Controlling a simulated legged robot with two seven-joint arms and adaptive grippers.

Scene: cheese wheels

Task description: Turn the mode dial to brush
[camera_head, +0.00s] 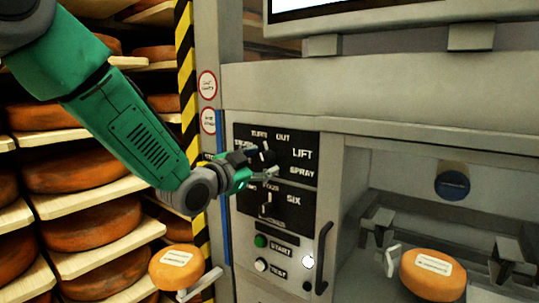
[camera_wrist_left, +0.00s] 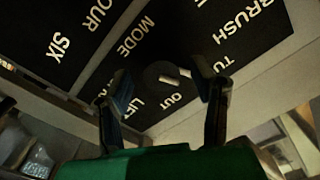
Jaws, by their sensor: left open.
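The mode dial (camera_wrist_left: 158,74) is a dark round knob with a pale pointer bar, on a black panel (camera_head: 302,138) lettered TURN, OUT, LIFT and SPRAY. BRUSH is partly covered by my gripper in the head view and shows at the top right of the left wrist view. The pointer aims right in the wrist view, toward the gap between OUT and TURN. My left gripper (camera_wrist_left: 165,76) is open, one finger on each side of the dial; contact cannot be told. In the head view the left gripper (camera_head: 262,162) hides most of the dial. My right gripper is out of view.
A second selector (camera_head: 267,204) with SIX beside it sits below. Under it are a green START button (camera_head: 261,241), a white TEST button (camera_head: 261,265) and a dark handle (camera_head: 323,258). Cheese wheels fill shelves at left; one cheese (camera_head: 432,274) sits in the right bay.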

